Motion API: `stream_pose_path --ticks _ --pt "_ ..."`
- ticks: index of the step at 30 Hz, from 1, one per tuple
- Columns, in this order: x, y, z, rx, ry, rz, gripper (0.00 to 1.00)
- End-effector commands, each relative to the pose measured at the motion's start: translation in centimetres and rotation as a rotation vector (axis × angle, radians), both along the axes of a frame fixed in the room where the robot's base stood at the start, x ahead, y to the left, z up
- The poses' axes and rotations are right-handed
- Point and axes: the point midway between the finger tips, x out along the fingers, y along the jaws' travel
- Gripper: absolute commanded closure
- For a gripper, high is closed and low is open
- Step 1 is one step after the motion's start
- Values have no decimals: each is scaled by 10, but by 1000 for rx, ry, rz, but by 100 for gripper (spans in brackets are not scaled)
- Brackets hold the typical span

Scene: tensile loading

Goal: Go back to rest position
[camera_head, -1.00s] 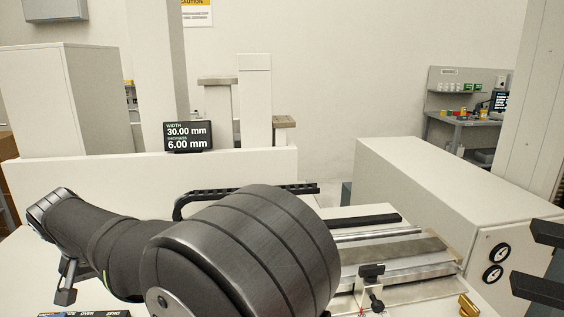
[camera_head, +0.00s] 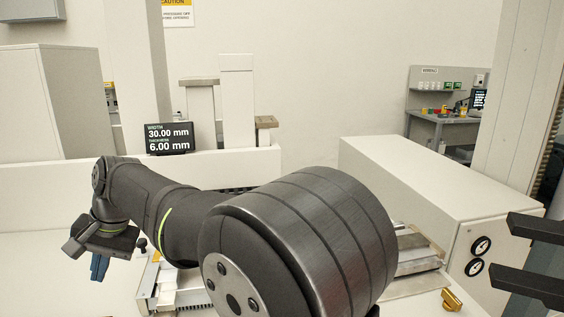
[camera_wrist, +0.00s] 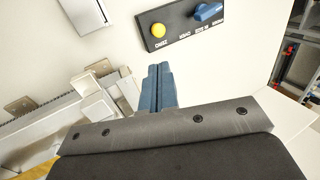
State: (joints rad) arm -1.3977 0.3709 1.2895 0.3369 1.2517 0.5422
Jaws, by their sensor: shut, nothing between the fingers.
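My gripper (camera_head: 99,266) hangs at the left of the head view, over the white worktop. Its blue fingers also show in the wrist view (camera_wrist: 157,86), pressed together with nothing between them. The wrist view shows a dark control panel (camera_wrist: 185,22) with a yellow button and a blue knob, apart from the fingers. In the head view my arm spans the middle and hides much of the measuring bench behind it.
A small display (camera_head: 170,138) reads 30.00 mm and 6.00 mm. A white cabinet (camera_head: 430,195) with two dials stands at the right. Dark bars (camera_head: 530,285) jut in at the right edge. A brass piece (camera_head: 451,300) lies near the front. The worktop at left looks clear.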

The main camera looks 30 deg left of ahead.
Motion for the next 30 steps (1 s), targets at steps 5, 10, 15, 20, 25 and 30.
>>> stream_pose_path --ticks 5,10,15,20,25,30 --pt "-11 10 -36 -4 -1 3 100" --pt "-20 20 -68 -5 -4 3 100" --pt "-15 17 -53 4 -4 -1 100" --pt "-7 8 -25 3 -5 0 100" --pt "0 1 -1 1 -4 1 100" --pt "3 -3 12 0 -4 1 100"
